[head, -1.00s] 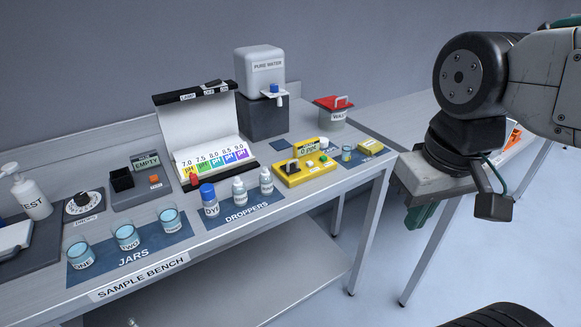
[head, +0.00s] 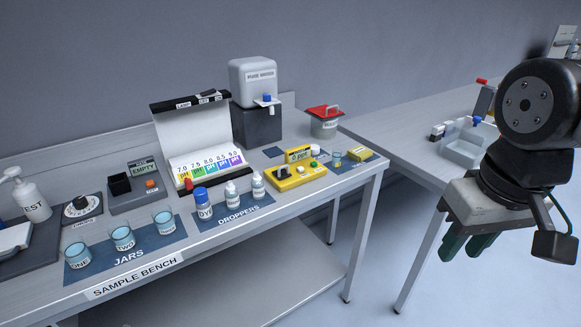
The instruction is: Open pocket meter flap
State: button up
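A yellow meter (head: 302,178) lies near the right end of the sample bench, with a raised yellow display panel, dark parts at its left and a green button. A smaller flat yellow item (head: 361,154) with dark print lies on a dark mat to its right. I cannot tell from here which is the pocket meter, or make out a flap. My gripper (head: 467,246) hangs at the right, over the floor in the picture and clear of the bench. Its two green fingers point down with a gap between them and nothing visible in it.
Dropper bottles (head: 231,194), glass jars (head: 123,238) and a pH colour stand (head: 192,133) fill the bench. A small glass (head: 337,159) stands close to the flat yellow item. A water tank (head: 253,85) and red-lidded bin (head: 324,122) stand behind. A second bench adjoins at right.

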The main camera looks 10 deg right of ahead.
aim_at(281, 173)
jog(key=u, duration=0.9)
jog(key=i, duration=0.45)
jog(key=z, duration=0.05)
